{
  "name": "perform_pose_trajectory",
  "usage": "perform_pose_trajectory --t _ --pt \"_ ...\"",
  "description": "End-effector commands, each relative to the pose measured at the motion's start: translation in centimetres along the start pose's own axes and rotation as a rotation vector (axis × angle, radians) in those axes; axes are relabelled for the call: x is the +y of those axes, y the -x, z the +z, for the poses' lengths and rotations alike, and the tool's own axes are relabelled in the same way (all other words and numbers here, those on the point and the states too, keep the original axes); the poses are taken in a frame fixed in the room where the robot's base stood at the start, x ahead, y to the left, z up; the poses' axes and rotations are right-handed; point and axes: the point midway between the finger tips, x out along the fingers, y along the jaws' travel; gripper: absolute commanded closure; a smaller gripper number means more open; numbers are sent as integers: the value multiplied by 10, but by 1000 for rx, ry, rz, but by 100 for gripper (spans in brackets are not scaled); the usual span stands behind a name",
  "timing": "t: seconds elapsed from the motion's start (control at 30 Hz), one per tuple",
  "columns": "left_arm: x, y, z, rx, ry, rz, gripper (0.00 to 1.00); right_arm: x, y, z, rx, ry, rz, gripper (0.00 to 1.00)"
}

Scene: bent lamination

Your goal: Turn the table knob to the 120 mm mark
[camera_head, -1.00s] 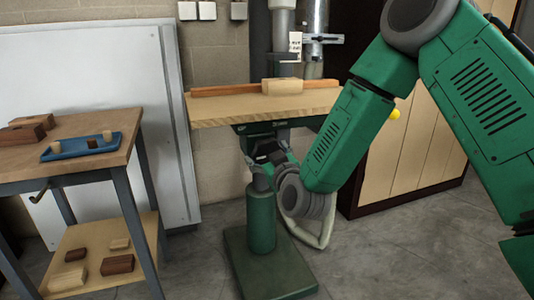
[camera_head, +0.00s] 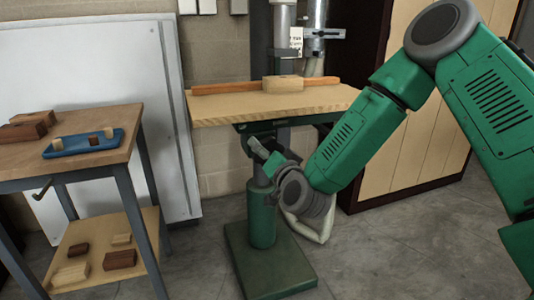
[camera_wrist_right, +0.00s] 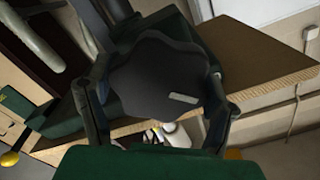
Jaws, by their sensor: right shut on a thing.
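The table knob (camera_wrist_right: 158,78) is a dark, lobed disc with a small pale mark, filling the middle of the right wrist view. My right gripper (camera_wrist_right: 155,105) is shut on it, one finger on each side of its rim. In the head view my right gripper (camera_head: 258,152) is under the front of the drill press table (camera_head: 240,112), and it mostly hides the knob. The 120 mm mark and any scale are not readable in these frames. My left gripper does not show.
A wooden fence (camera_head: 225,88) and a wood block (camera_head: 282,84) lie on the press table. The green column base (camera_head: 262,262) stands on the floor below. A workbench with a blue tray (camera_head: 84,144) is at left, and a dark-framed cabinet (camera_head: 425,140) is behind my arm.

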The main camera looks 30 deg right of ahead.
Motion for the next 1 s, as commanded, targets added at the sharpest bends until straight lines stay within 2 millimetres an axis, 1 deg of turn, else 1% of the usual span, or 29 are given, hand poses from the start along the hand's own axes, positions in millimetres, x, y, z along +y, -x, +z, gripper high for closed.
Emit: perform_pose_trajectory --t 0.03,0.2,0.33,1.0 --pt "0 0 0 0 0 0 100 -4 -2 -6 16 -51 -8 54" --pt "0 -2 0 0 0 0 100 -4 -3 -6 17 -211 -10 54" --pt "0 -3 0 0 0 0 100 -6 -3 -6 16 -291 -13 54" --pt "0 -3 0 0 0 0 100 -10 -2 -5 14 -300 -20 54"
